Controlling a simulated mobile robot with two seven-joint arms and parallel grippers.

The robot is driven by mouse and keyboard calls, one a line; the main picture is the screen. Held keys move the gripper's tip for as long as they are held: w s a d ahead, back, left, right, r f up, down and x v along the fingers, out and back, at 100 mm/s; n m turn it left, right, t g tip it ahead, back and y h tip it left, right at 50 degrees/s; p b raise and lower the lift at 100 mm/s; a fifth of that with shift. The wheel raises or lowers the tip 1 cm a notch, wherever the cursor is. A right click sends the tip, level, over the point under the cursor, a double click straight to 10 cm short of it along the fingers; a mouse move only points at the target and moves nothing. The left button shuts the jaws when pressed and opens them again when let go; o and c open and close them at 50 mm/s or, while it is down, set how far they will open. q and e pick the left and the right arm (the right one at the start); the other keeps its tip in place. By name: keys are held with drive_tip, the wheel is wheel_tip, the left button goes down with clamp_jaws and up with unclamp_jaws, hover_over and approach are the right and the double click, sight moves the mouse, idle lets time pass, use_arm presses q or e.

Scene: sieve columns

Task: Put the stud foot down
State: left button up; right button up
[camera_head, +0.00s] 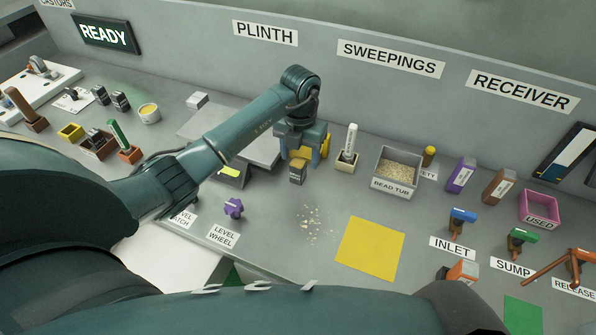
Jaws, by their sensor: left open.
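My left gripper (306,158) reaches in from the left and points down beside the front right edge of the raised grey plinth plate. Its jaws are open. A small dark grey block with a pale label, apparently the stud foot (297,172), is directly below the fingers, upright and apparently on the bench. The gripper hides its upper part, and I cannot tell if a finger touches it. Two similar dark blocks (101,95) (121,101) stand at the left. My right gripper is not in view.
A white-labelled post in a holder (347,158) stands close right of the gripper, then the bead tub (397,153). Spilled beads (312,225), a purple level wheel (233,208) and a yellow mat (370,248) lie in front. Coloured valves (462,217) stand at the right.

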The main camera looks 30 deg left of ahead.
sight(298, 163)
use_arm(q)
drive_tip(key=f, duration=0.5)
drive_tip(key=shift+a+f, duration=0.1)
drive_tip(key=shift+a, duration=0.15)
drive_tip(key=shift+s, duration=0.1)
drive_tip(key=c, duration=1.2)
